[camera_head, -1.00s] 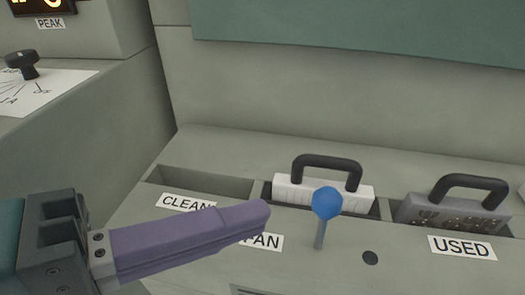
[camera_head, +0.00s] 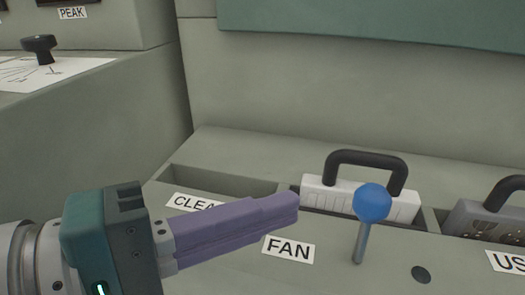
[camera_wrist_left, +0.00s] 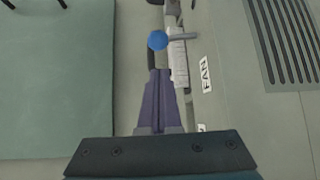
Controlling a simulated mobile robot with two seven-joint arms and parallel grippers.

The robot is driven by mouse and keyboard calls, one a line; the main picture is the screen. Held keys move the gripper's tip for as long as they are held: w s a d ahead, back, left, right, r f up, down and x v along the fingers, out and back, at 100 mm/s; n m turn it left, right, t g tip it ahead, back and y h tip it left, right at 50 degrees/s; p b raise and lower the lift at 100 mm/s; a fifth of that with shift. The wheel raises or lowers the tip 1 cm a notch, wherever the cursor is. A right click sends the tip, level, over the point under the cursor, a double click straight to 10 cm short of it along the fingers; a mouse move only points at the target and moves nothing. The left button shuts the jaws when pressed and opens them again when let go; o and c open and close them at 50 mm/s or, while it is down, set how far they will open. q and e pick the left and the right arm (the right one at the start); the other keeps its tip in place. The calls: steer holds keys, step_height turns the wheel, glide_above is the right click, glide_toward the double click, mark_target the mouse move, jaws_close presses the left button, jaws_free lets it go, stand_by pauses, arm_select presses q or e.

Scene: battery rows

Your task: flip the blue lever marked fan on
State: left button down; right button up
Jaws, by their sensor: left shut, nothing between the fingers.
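The blue lever (camera_head: 372,203) has a round ball knob on a grey stem. It stands up from the grey panel, to the right of the FAN label (camera_head: 288,249). The knob also shows in the left wrist view (camera_wrist_left: 158,41), just beyond the fingertips. My left gripper (camera_head: 296,202) has purple fingers, shut and empty. In the head view its tips point right, at about the knob's height, with a visible gap to the knob. My right gripper is not in view.
A white block with a black handle (camera_head: 318,192) sits in a slot behind the lever. The CLEAN slot (camera_head: 222,183) looks empty. A black knob (camera_head: 40,46) stands far left.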

mark_target(365, 224)
arm_select(q)
steer(key=x, duration=0.7)
steer(key=shift+d, duration=0.15)
